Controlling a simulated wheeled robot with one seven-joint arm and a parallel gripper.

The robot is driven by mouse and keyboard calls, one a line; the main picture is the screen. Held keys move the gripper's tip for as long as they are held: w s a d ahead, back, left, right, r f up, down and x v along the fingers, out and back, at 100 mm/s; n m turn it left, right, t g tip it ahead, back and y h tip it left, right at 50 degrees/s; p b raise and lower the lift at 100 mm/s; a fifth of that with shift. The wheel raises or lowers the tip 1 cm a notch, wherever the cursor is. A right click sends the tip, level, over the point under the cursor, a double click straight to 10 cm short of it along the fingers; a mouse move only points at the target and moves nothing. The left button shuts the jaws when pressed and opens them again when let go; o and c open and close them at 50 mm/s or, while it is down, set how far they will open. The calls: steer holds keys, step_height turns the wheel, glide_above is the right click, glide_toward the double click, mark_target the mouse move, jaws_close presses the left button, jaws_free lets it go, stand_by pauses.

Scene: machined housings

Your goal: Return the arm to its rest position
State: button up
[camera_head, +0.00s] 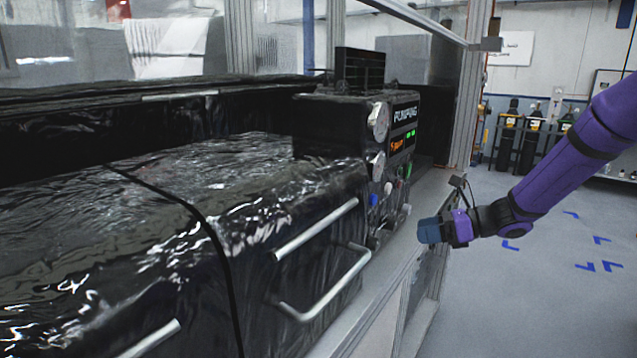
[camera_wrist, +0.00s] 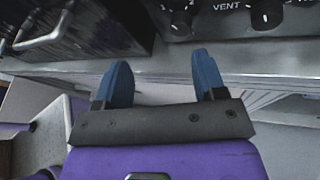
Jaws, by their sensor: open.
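My gripper (camera_head: 428,231) is at the end of my purple arm, which reaches in from the right in the head view. It hangs in the air in front of the machine's edge, to the right of the pump control unit (camera_head: 350,125). In the wrist view my gripper (camera_wrist: 164,85) shows two blue fingers spread apart with nothing between them. Beyond the fingertips are a pale ledge (camera_wrist: 150,66) and the unit's black knobs (camera_wrist: 266,14), one near the word VENT. The fingers appear apart from them.
A black-wrapped housing (camera_head: 130,250) with metal handles (camera_head: 330,290) fills the left. A metal frame post (camera_head: 470,90) stands behind the unit. Gas cylinders (camera_head: 528,140) stand at the far wall. The grey floor (camera_head: 520,310) at the right, with blue marks, is clear.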

steer(key=s+a+r+n+g+h, duration=0.1)
steer(key=s+r+n+g+h, duration=0.1)
steer(key=s+r+n+h, duration=0.45)
steer(key=s+a+r+n+g+h, duration=0.1)
steer(key=s+a+r+n, duration=0.15)
steer(key=s+n, duration=0.55)
steer(key=s+d+r+n+t+h, duration=0.1)
steer(key=s+d+r+n+h, duration=0.1)
steer(key=s, duration=0.4)
steer(key=s+d+r+n+t+h, duration=0.1)
steer(key=s+d+r+n+h, duration=0.1)
steer(key=s, duration=0.5)
steer(key=s+d+r+n+t+h, duration=0.2)
steer(key=s+d+r+n, duration=0.1)
steer(key=s+d+n, duration=0.1)
steer(key=s+n, duration=0.1)
steer(key=s, duration=0.1)
steer(key=shift+s+r, duration=0.2)
steer(key=shift+s, duration=0.15)
steer(key=shift+d+n, duration=0.1)
steer(key=shift+n, duration=0.15)
